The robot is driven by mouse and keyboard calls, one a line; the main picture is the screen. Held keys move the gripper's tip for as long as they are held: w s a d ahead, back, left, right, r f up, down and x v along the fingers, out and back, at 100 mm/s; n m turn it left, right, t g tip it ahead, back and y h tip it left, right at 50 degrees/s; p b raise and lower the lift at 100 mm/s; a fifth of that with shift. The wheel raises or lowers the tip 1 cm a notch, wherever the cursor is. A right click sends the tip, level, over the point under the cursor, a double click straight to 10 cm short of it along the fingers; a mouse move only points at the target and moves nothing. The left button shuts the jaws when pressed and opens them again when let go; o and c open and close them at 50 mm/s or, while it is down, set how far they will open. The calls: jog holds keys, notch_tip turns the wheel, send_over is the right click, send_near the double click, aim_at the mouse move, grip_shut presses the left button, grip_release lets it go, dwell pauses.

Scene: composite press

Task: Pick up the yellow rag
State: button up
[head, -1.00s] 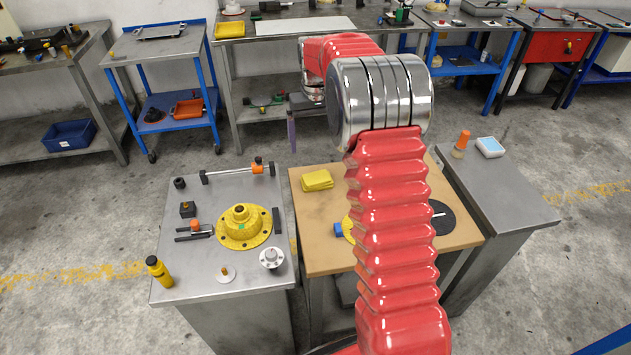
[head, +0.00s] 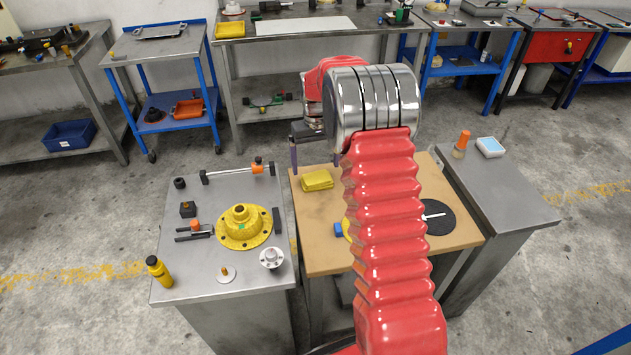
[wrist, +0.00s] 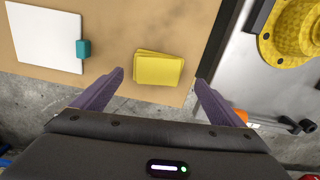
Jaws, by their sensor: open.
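The yellow rag (head: 317,180) lies folded on the wooden tabletop (head: 310,250), near its back left corner. In the wrist view the rag (wrist: 158,69) sits near the table's edge, ahead of and between the two purple fingers. My gripper (wrist: 160,90) is open and empty, its fingers spread wider than the rag. In the head view my gripper (head: 314,158) hangs above the back left of the wooden table, close to the rag. My red arm hides part of the tabletop.
The metal table on the left holds a yellow flanged part (head: 243,228), a yellow bottle (head: 159,271) and small tools. A black disc (head: 437,216) lies on the wooden table. A white board with a teal clip (wrist: 83,49) shows in the wrist view.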

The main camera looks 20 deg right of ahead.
aim_at(317, 178)
jog(key=shift+d+f, duration=0.2)
jog(key=shift+f, duration=2.4)
jog(key=c, duration=1.2)
jog(key=shift+o, duration=0.2)
jog(key=shift+r, duration=0.1)
notch_tip(317, 178, up, 10)
